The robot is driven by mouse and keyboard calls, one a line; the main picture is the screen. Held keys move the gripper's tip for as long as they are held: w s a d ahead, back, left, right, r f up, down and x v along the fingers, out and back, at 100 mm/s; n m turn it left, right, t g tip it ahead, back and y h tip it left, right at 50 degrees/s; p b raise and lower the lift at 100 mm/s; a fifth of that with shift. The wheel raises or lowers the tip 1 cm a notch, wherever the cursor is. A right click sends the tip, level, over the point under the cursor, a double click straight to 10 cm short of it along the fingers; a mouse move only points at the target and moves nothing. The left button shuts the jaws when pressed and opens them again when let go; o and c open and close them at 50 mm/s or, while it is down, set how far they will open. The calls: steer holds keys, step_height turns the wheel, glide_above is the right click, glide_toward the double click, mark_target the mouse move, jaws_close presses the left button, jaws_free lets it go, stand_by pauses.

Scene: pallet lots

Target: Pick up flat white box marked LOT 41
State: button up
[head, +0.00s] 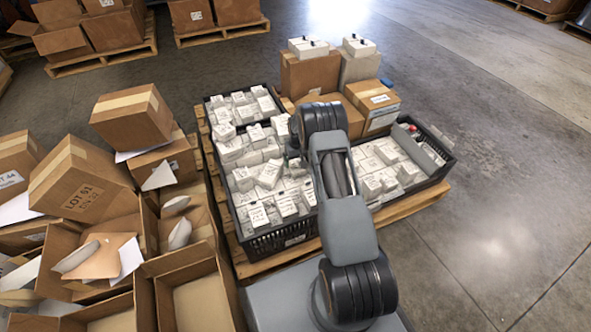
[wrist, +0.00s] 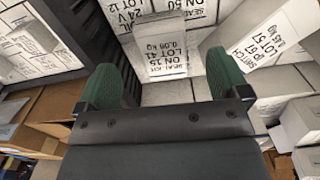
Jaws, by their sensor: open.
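In the wrist view a flat white box with an upside-down LOT 41 seal kit label (wrist: 160,52) lies among other white boxes. My gripper (wrist: 163,80) is open, its green-padded fingers spread on either side of the near edge of this box. Nothing is between the fingers; I cannot tell the exact gap to the box. In the head view my arm hides the gripper and I cannot pick out the LOT 41 box.
A black crate (head: 270,242) full of small white boxes stands on a wooden pallet (head: 228,240). Brown cartons (head: 310,75) stand behind, and open cartons (head: 195,300) crowd the left. Floor (head: 500,200) is free at right.

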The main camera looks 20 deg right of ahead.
mark_target(298, 169)
steer(key=shift+f+b, duration=1.5)
steer(key=shift+f, duration=1.95)
steer(key=shift+c, duration=0.2)
steer(key=shift+r, duration=0.1)
steer(key=c, duration=1)
steer(key=shift+r, duration=0.1)
